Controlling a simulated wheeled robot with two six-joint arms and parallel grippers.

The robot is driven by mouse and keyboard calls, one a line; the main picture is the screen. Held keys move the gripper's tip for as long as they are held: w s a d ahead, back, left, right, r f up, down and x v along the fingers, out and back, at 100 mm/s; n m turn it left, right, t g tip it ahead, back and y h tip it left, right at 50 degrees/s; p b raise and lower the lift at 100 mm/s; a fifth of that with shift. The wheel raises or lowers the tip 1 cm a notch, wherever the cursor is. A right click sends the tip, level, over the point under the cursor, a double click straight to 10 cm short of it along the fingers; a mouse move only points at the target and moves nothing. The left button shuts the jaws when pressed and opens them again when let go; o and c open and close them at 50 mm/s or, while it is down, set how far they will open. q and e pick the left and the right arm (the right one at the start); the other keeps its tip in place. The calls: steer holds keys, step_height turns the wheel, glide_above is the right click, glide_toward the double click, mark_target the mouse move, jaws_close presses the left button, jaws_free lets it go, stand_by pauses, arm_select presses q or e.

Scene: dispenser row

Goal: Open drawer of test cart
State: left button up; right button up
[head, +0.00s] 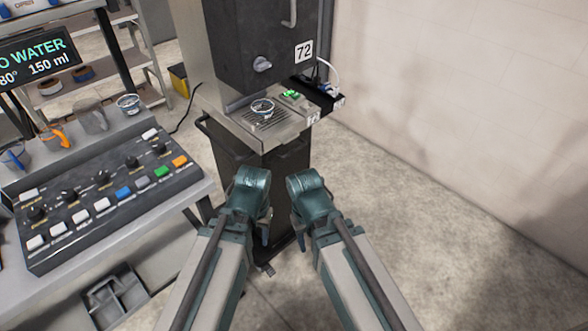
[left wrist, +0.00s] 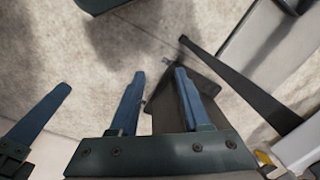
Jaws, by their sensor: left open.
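A dark cart (head: 232,163) with a dark rail along its top edge stands below the machine marked 72 in the head view. My forearms partly cover its lower front, and I cannot make out a drawer front or its handle. My left gripper (head: 265,232) points down in front of the cart, apart from it. In the left wrist view its two blue fingers (left wrist: 160,75) are spread with nothing between them, above the floor and a dark foot-like part. My right gripper (head: 297,232) hangs just right of it; its fingers are mostly hidden.
The dispenser (head: 255,40) marked 72 has a steel tray (head: 285,132) with a small round cup on it. A table at left bears a button panel (head: 110,200) and cups. A grey tray (head: 115,297) sits below. The floor at right is clear.

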arm_select(q)
steer(key=w+a+f+n+t+h+b, duration=0.1)
steer(key=w+a+f+b, duration=0.1)
steer(key=f+b, duration=0.35)
steer(key=w+a+f+n+b, duration=0.1)
steer(key=w+a+f+b, duration=0.1)
steer(key=f+b, duration=0.35)
steer(key=n+t+h+b, duration=0.3)
steer(key=n+t+h, duration=0.4)
steer(key=n+t, duration=0.9)
glide_toward(294, 152)
steer(key=w+d+n+g+b, duration=0.1)
steer(key=w, duration=0.2)
steer(key=w+d+n+g+b, duration=0.1)
steer(key=w+d, duration=0.1)
steer(key=w, duration=0.2)
steer(key=w+d+n+g, duration=0.1)
steer(key=w, duration=0.2)
steer(key=shift+w+d+r+b, duration=0.1)
steer(key=shift+w+d+b, duration=0.25)
steer(key=shift+b, duration=0.05)
arm_select(e)
step_height(294, 152, down, 20)
steer(key=shift+r, duration=0.25)
arm_select(q)
jaws_close()
